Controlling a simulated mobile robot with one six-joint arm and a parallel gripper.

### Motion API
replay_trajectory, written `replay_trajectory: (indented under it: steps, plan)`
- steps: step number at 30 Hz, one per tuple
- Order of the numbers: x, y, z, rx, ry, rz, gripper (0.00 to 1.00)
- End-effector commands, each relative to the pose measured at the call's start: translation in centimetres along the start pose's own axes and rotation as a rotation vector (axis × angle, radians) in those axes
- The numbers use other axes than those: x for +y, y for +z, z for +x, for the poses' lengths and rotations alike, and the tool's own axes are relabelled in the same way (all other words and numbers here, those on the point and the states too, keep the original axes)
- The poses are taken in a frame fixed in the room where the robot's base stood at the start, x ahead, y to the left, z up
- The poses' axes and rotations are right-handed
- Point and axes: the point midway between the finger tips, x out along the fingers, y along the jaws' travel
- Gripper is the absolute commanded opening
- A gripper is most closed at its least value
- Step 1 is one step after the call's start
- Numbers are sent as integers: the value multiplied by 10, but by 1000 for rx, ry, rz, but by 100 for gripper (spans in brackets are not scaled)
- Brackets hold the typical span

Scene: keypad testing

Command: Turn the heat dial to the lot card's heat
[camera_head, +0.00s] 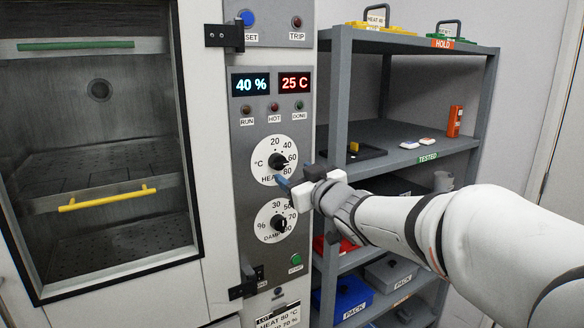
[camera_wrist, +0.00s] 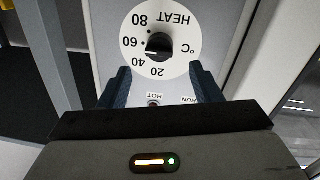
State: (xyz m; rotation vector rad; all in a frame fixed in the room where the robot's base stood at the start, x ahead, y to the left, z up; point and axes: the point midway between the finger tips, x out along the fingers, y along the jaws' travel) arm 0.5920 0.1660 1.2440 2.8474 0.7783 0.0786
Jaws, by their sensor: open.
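The heat dial (camera_head: 273,169) is a white disc with a black knob (camera_head: 278,161) on the grey control panel. It also shows upside down in the wrist view (camera_wrist: 178,20), its black knob (camera_wrist: 160,45) lying beyond my fingertips. The knob's white mark points between 40 and 60. My gripper (camera_wrist: 162,80) is open and empty, with dark blue fingers apart on either side of the knob's line. In the head view my gripper (camera_head: 290,181) is at the dial's lower right. The lot card (camera_head: 278,316) is low on the panel; its heat figure looks like 50 or 80, too small to be sure.
The damp dial (camera_head: 270,226) sits just below the heat dial. Displays (camera_head: 272,84) above read 40 % and 25 C. A glass-doored chamber (camera_head: 95,130) is at left. A grey shelf rack (camera_head: 340,90) stands close on the right, behind my arm.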

Motion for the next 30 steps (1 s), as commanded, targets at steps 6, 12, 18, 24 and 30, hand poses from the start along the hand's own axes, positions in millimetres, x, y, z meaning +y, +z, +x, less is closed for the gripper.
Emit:
replay_trajectory:
  steps: [6, 12, 18, 24, 30]
  plan:
    - [0, 0, 33, -2, -1, 1, 58]
    - [1, 0, 60, -2, 2, 1, 58]
    - [1, 1, 71, -2, 3, -1, 58]
    - [1, 1, 72, -2, 4, -1, 58]
    - [2, 1, 71, -2, 4, -1, 45]
